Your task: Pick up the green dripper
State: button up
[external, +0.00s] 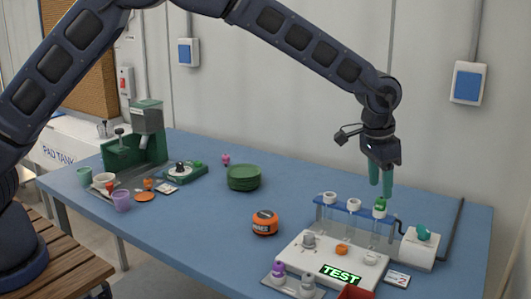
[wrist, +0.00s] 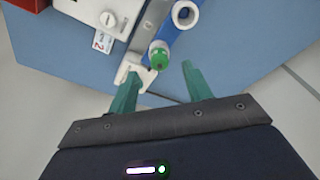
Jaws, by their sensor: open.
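The green dripper (external: 380,203) shows as a small green top at the right end of the blue-topped rack, above a white ring. In the wrist view the green dripper (wrist: 160,55) lies just beyond and between the fingertips. My gripper (external: 381,192) points down right above it, fingers apart and empty. In the wrist view my gripper (wrist: 160,70) has a green finger on each side, with a gap between. I cannot tell whether the fingertips overlap the dripper's height.
The rack (external: 354,209) holds two more white rings to the left. A white cylinder device (external: 417,250) with a crank stands close on the right. A white TEST panel (external: 310,258) lies in front. An orange round container (external: 265,223) and green plates (external: 244,178) are farther left.

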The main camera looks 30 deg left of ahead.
aim_at(381, 198)
jog(key=f, duration=0.4)
jog(key=shift+w+d+f, duration=0.2)
jog(key=shift+w+d, duration=0.05)
jog(key=shift+c, duration=0.4)
jog(key=c, duration=1)
jog(key=shift+r, duration=0.1)
